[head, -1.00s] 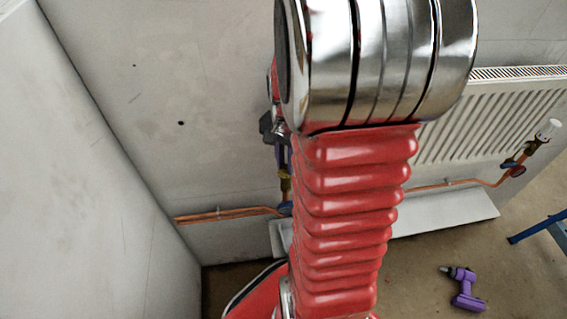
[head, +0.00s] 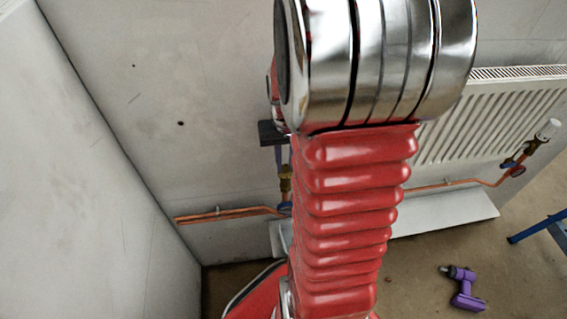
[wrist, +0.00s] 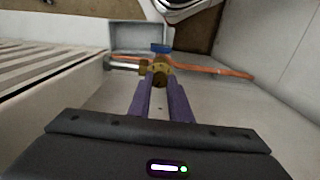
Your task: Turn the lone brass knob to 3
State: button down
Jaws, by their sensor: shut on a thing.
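The brass knob (wrist: 159,72) shows between the purple fingertips of my gripper (wrist: 161,84) in the wrist view. My gripper is shut on it. Brass fittings and a blue part (wrist: 160,48) lie just beyond it, by the copper pipe (wrist: 205,68). In the head view, the brass piece (head: 286,180) shows just below the fingers of my gripper (head: 283,165), left of my red arm. My arm hides part of it. I cannot read any number or mark on the knob.
A white radiator (head: 490,115) hangs at the right, with a white-headed valve (head: 548,130) at its end. A purple drill (head: 465,287) lies on the floor. A blue-legged stand (head: 538,228) is at the right edge. A grey side wall (head: 80,190) stands at the left.

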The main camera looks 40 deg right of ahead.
jog(key=shift+w+r, duration=0.15)
jog(key=shift+w, duration=0.15)
jog(key=c, duration=2)
grip_release()
jog(key=o, duration=0.4)
jog(key=shift+s, duration=0.1)
jog(key=shift+c, duration=0.2)
jog(key=shift+r, duration=3.6)
